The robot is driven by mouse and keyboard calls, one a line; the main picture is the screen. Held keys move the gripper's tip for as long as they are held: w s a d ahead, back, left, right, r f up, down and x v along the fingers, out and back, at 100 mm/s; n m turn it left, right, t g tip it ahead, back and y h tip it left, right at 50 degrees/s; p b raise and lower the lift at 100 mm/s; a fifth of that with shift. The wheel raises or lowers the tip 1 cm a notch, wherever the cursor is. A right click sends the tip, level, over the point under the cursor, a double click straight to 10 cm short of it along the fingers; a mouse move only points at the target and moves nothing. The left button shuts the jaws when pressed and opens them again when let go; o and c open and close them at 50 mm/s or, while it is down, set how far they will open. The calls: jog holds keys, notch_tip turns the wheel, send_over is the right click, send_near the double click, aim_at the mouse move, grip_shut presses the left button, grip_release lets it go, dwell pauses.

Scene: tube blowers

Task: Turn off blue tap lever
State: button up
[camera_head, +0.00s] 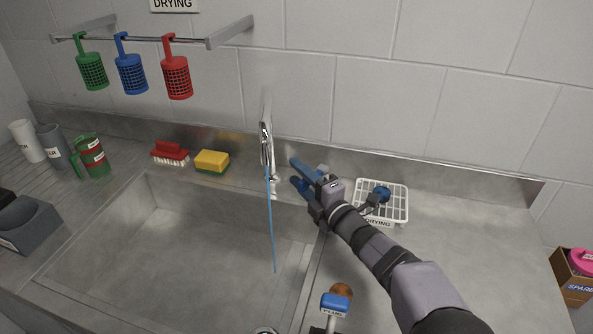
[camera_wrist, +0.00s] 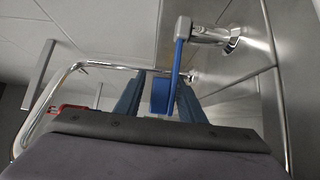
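The chrome tap (camera_head: 266,145) stands at the back edge of the sink, and a thin blue stream of water (camera_head: 271,225) runs from its spout into the basin. My gripper (camera_head: 297,176), with blue fingers, is just right of the tap, low over the back ledge. In the wrist view, the blue tap lever (camera_wrist: 178,60) hangs from a chrome fitting (camera_wrist: 205,35), and its wider end lies between the fingers of my gripper (camera_wrist: 160,98). The fingers are spread, with a gap beside the lever. In the head view my gripper hides most or all of the lever.
A white drying rack (camera_head: 398,213) with a blue-topped item is right of my gripper. A yellow sponge (camera_head: 211,161) and red brush (camera_head: 170,152) lie left of the tap. Green, blue and red baskets hang above (camera_head: 131,75).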

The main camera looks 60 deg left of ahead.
jog(key=shift+s+a, duration=0.1)
jog(key=shift+a, duration=0.55)
jog(key=shift+c, duration=0.2)
grip_shut()
jog(key=shift+d+r+n+g, duration=0.2)
jog(key=shift+r+n+g, duration=0.15)
jog(key=shift+g, duration=0.25)
jog(key=shift+d+n+g+h+p, duration=0.15)
jog(key=shift+d+n+g, duration=0.2)
jog(key=shift+n+g, duration=0.35)
jog(key=shift+d+n+g+h+p, duration=0.15)
jog(key=shift+d+n+g, duration=0.2)
jog(key=shift+g, duration=0.55)
jog(key=shift+o, duration=0.2)
grip_release()
jog(key=shift+f, duration=0.1)
